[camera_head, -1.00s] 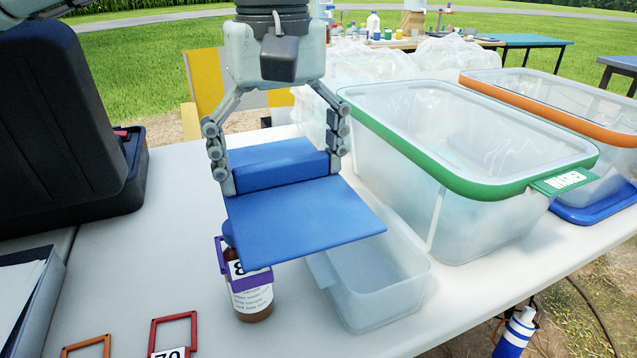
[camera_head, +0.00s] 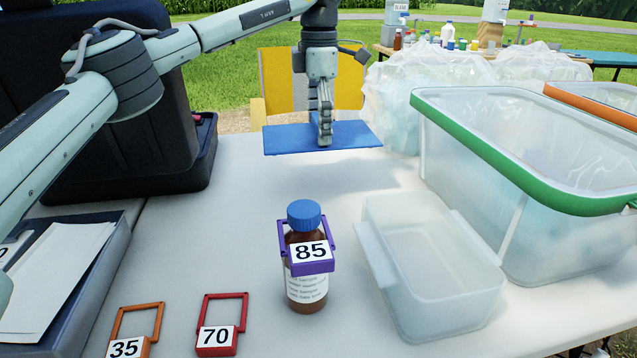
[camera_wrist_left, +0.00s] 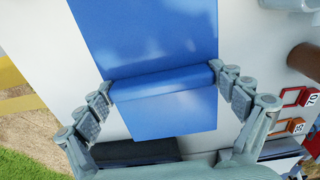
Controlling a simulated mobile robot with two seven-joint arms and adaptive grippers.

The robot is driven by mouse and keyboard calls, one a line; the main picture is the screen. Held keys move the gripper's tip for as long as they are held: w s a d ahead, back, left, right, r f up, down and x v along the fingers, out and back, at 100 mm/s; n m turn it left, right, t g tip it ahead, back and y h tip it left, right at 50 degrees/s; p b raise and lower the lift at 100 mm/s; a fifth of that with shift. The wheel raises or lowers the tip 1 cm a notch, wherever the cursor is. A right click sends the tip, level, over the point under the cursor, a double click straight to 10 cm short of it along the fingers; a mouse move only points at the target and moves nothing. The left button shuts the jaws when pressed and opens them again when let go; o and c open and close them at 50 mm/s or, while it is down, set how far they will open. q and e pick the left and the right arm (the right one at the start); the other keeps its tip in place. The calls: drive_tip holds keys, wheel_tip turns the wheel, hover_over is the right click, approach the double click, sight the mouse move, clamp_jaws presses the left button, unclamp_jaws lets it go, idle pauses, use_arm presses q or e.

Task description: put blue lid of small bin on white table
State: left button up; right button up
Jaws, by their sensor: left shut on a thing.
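The blue lid (camera_head: 290,138) is a flat panel with a raised ridge across it, held roughly level over the back of the white table (camera_head: 250,190). My left gripper (camera_head: 324,140) is shut on the lid's ridge; in the left wrist view its two fingers (camera_wrist_left: 164,88) press the ridge's ends, and the lid (camera_wrist_left: 150,40) fills the middle. The small clear bin (camera_head: 430,265) stands uncovered on the table at front right, apart from the lid. I cannot tell exactly how high the lid is above the table. My right gripper is not in view.
A brown bottle (camera_head: 306,255) with a blue cap and purple tag 85 stands at the front middle. Tags 70 (camera_head: 218,325) and 35 (camera_head: 135,332) lie beside it. A black case (camera_head: 140,160) stands left, a green-rimmed bin (camera_head: 530,180) right. Table between is clear.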

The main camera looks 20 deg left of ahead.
use_arm(q)
hover_over(318, 184)
wheel_tip(318, 184, down, 6)
drive_tip(key=shift+f, duration=1.9)
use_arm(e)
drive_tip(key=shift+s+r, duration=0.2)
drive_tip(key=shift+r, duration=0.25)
use_arm(q)
drive_tip(key=shift+f, duration=0.1)
drive_tip(key=o, duration=0.8)
drive_tip(key=shift+o, duration=0.2)
wheel_tip(318, 184, up, 11)
drive_tip(key=shift+f, duration=0.15)
drive_tip(key=shift+r, duration=0.8)
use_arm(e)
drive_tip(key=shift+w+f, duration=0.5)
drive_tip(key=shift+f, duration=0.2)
